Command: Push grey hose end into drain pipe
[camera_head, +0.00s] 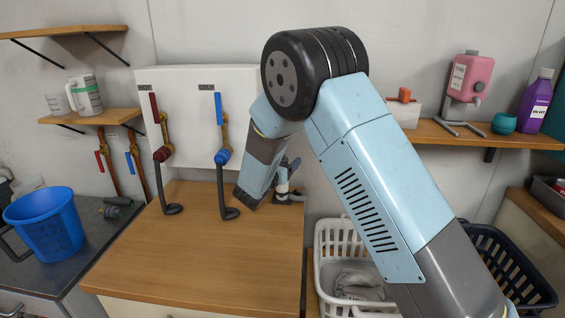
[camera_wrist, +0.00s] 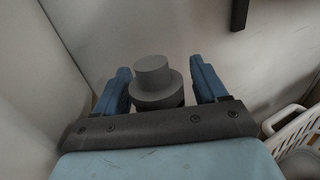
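My gripper (camera_wrist: 160,85) shows in the wrist view as two blue fingers, one on each side of a stepped grey cylinder, likely the grey hose end (camera_wrist: 154,80). Its narrower round part points up in that picture. It is close to both fingers, but I cannot tell whether they press on it. In the head view my arm reaches over to the bench's far right corner and hides most of the gripper. A small white and grey upright piece (camera_head: 283,186) shows beside it there; I cannot tell whether it is the drain pipe.
The wooden bench top (camera_head: 190,262) is mostly clear. Red (camera_head: 161,154) and blue (camera_head: 222,156) taps with dark hoses stand at its back. A blue bucket (camera_head: 46,226) is at left. White (camera_head: 325,262) and dark (camera_head: 520,270) baskets lie right; shelves (camera_head: 455,138) line the wall.

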